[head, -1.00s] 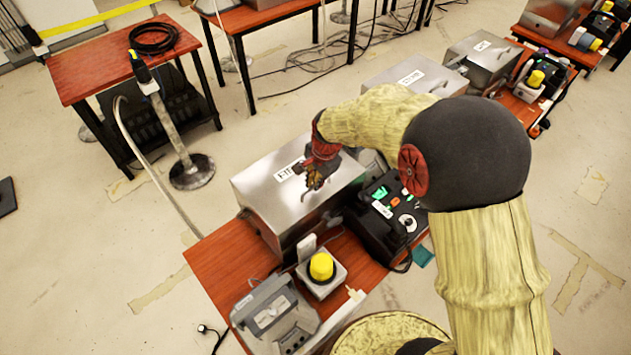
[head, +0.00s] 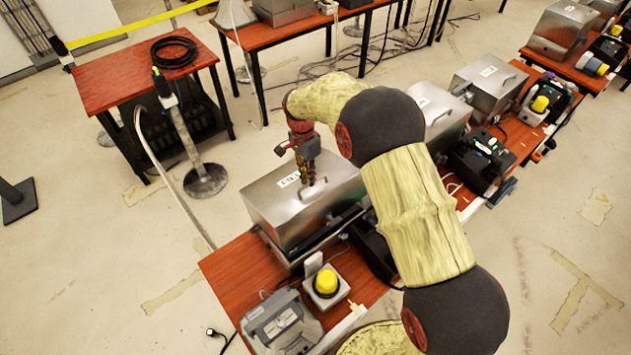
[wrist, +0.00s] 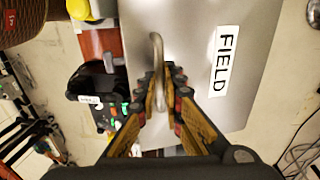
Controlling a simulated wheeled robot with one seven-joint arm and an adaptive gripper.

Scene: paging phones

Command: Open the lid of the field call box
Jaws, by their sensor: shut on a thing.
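The field call box is a steel box on the red-brown table, with its lid (head: 270,208) on top. The lid carries a white label, which reads FIELD in the wrist view (wrist: 222,60). A bent metal handle (wrist: 156,50) stands on the lid. My gripper (head: 312,186) points down over the lid; in the wrist view its fingers (wrist: 160,92) are closed around the handle. A dark gap (head: 335,236) shows under the lid's front edge, so the lid looks slightly raised. The box's inside is hidden.
A yellow-button unit (head: 326,283) and a grey desk phone (head: 280,322) sit in front of the box on the table (head: 228,272). Black phone units and more steel boxes (head: 488,85) stand to the right. A barrier post (head: 190,150) stands at left.

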